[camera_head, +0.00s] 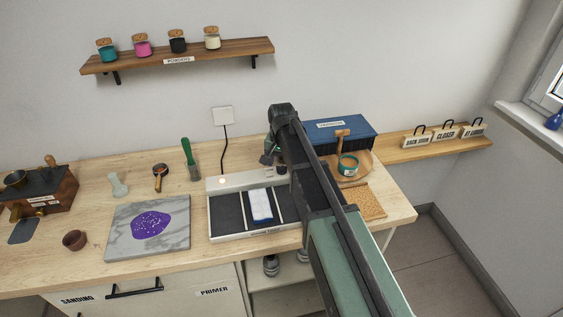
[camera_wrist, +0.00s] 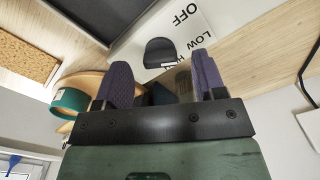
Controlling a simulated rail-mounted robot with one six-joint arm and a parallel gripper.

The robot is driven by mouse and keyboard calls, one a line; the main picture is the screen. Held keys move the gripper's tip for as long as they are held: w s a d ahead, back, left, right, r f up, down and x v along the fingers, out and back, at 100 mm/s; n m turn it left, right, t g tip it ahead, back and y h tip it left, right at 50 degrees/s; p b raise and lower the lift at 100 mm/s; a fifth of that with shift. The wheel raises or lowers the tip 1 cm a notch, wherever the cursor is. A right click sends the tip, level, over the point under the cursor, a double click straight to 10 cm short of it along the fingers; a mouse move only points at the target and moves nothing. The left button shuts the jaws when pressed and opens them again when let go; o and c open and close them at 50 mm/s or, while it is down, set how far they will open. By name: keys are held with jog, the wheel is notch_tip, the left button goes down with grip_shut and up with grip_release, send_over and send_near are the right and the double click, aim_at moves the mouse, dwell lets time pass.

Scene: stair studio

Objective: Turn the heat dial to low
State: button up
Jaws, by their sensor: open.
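The heat dial (camera_wrist: 160,52) is a dark, round-topped knob on a white panel (camera_wrist: 190,22) in the wrist view. OFF and LOW are printed beside it; a third label is partly covered by a finger. My gripper (camera_wrist: 162,66) is open, with its purple-grey fingers on either side of the dial in the picture. I cannot tell whether they touch it, nor which mark it points to. In the head view the dial (camera_head: 281,170) is a small dark knob at the right of the white heating unit (camera_head: 232,183), just below my gripper (camera_head: 268,158).
The heating unit has dark plates, one bearing a white-and-blue block (camera_head: 260,205). To the right are a blue box (camera_head: 325,133), a teal pot (camera_head: 348,165) on a round wooden board and a cork mat (camera_head: 367,203).

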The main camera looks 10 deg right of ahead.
aim_at(281, 166)
notch_tip(281, 166, up, 9)
jog(key=p, duration=0.8)
jog(key=shift+r, duration=0.2)
jog(key=s+f+n+b, duration=0.2)
jog(key=s+n, duration=0.1)
jog(key=s, duration=0.8)
jog(key=s+f+n+b, duration=0.2)
jog(key=s+f+n, duration=0.1)
jog(key=s, duration=0.8)
jog(key=shift+s+b, duration=0.4)
